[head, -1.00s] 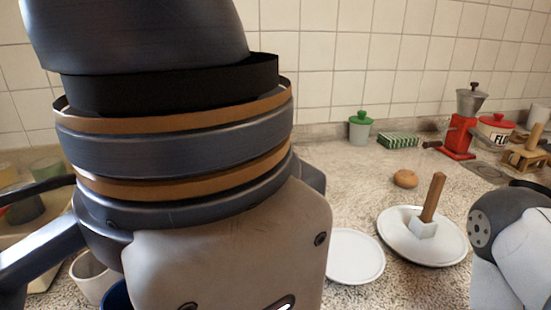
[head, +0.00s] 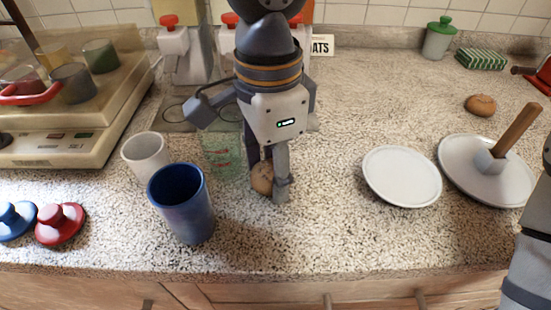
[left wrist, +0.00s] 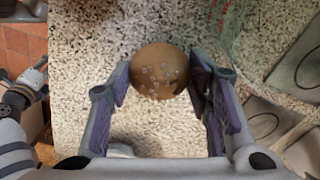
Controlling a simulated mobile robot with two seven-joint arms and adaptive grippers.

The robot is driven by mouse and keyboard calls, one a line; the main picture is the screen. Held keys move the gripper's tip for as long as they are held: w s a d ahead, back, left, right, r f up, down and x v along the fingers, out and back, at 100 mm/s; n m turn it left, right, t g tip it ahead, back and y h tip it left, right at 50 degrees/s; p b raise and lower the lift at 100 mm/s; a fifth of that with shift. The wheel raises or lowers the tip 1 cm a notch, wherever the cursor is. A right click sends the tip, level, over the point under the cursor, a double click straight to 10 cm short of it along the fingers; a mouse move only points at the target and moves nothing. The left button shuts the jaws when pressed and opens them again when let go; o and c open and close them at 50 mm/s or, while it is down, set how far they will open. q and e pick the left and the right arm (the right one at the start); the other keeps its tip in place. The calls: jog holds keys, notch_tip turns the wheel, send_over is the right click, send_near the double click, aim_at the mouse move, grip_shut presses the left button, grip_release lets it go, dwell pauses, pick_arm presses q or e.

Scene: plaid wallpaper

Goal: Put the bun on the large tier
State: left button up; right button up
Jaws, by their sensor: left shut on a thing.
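A brown bun (head: 261,178) is at my left gripper (head: 270,190), low over the counter behind the blue cup. In the left wrist view the bun (left wrist: 160,70) sits between the two finger pads, and the gripper (left wrist: 163,92) is shut on it. The large tier (head: 466,185) is a wide white plate at the right, with a pale block and a leaning wooden post on it. A smaller white plate (head: 402,177) lies to its left. A second bun (head: 480,105) lies behind them. Part of my right arm shows at the right edge; its gripper is out of view.
A blue cup (head: 182,203), a white cup (head: 146,156) and a green-tinted glass (head: 222,152) stand left of my left gripper. A scale (head: 60,130) carries cups at the left. Red and blue lids lie in front. Counter between the bun and the small plate is clear.

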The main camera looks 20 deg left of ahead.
pick_arm(q)
jog(key=shift+f, duration=0.5)
jog(key=shift+f, duration=0.1)
jog(key=o, duration=1)
jog(key=shift+c, duration=0.2)
